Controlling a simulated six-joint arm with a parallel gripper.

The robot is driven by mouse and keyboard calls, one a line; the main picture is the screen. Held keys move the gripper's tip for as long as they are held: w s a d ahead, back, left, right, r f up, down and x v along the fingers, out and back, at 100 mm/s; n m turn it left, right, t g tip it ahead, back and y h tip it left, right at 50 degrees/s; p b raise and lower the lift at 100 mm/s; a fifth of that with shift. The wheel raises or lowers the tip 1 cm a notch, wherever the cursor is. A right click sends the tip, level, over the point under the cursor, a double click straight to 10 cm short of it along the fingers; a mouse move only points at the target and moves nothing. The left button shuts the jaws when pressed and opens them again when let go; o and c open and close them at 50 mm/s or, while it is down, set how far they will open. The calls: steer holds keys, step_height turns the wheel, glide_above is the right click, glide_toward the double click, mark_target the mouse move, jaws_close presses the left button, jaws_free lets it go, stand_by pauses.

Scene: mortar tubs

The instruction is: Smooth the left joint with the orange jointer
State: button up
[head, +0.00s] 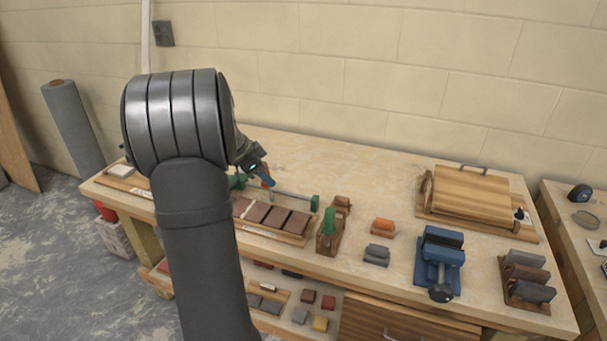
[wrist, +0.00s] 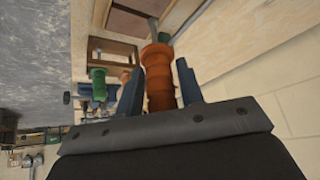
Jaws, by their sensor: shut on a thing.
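My gripper (head: 265,178) is shut on the orange jointer (wrist: 158,82). In the wrist view its ribbed orange handle stands between my two blue fingers, and its far end reaches toward a wooden board. In the head view only a small orange bit of the jointer (head: 267,173) shows. The board with several brown tiles (head: 272,232) lies below and just right of my gripper, with gaps between the tiles. A pale line (head: 240,208) shows near its left part. My arm hides the board's left end, and I cannot tell whether the jointer touches a joint.
A bar clamp with green ends (head: 315,203) lies behind the tiles. The bench's back middle is clear.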

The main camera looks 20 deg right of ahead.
steer(key=w+a, duration=0.3)
steer(key=a, duration=0.6)
steer(key=shift+w+a+f+h, duration=0.15)
steer(key=shift+a+f+h, duration=0.15)
steer(key=shift+h, duration=0.1)
steer(key=shift+a, duration=0.15)
jaws_close()
steer(key=shift+f, duration=2.7)
steer(key=shift+f, duration=0.25)
steer(key=shift+w, duration=0.1)
steer(key=shift+w+d, duration=0.45)
steer(key=shift+d, duration=0.1)
steer(key=shift+w+d, duration=0.1)
steer(key=shift+w+d+f, duration=0.1)
steer(key=shift+w+d, duration=0.3)
steer(key=shift+d, duration=0.1)
